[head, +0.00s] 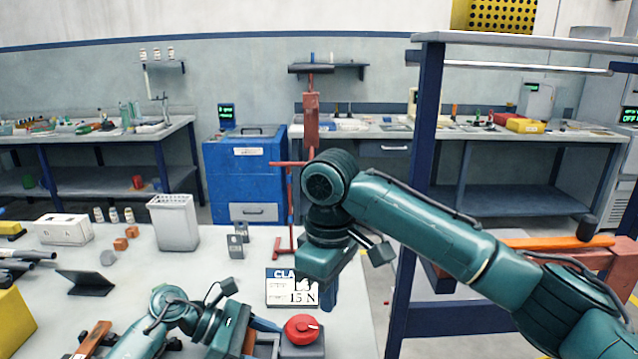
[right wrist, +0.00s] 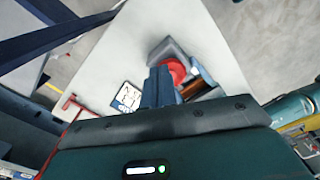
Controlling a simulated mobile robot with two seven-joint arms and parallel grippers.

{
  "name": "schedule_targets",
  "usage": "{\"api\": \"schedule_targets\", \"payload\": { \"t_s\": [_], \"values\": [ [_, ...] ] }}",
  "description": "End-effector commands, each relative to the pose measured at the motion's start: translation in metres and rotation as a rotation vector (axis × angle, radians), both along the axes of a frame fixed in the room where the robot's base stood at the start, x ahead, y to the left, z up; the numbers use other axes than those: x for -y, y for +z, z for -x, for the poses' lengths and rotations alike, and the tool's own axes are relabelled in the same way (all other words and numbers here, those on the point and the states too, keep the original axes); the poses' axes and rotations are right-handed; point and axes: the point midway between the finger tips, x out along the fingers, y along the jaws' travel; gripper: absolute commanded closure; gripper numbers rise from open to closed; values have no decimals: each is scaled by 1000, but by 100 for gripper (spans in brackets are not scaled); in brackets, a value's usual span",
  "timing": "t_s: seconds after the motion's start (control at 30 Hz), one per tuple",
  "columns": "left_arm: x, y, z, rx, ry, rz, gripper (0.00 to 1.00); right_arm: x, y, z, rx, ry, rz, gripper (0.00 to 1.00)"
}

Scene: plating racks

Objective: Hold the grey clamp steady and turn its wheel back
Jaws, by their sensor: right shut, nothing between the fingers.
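The grey clamp (head: 312,350) stands at the front edge of the pale table, with its red wheel (head: 301,329) on top. In the right wrist view, the wheel (right wrist: 176,71) shows partly behind my right fingers, beside the clamp's grey body (right wrist: 165,49). My right gripper (head: 329,300) points down above and behind the wheel, apart from it; its blue fingers (right wrist: 157,88) are together and empty. My left gripper (head: 266,334) is low at the clamp's left side. Its fingertips are partly hidden, so its grip on the clamp is unclear.
A card reading "15 N" (head: 291,288) lies behind the clamp. A red stand (head: 283,249), small grey blocks (head: 237,246) and a white basket (head: 175,222) are farther back. A blue-framed rack (head: 425,150) rises at the right.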

Motion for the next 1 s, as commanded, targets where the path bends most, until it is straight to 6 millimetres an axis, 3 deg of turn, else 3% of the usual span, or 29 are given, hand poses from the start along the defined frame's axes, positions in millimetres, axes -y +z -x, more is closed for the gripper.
{"api": "schedule_targets", "payload": {
  "t_s": [0.47,1.0],
  "values": [
    [-1,0,-1,-1,4,0,80,-7,7,13,1,1,1,100],
    [-1,0,-1,-2,3,0,80,-8,-52,13,-2,0,-1,100]
  ]
}}
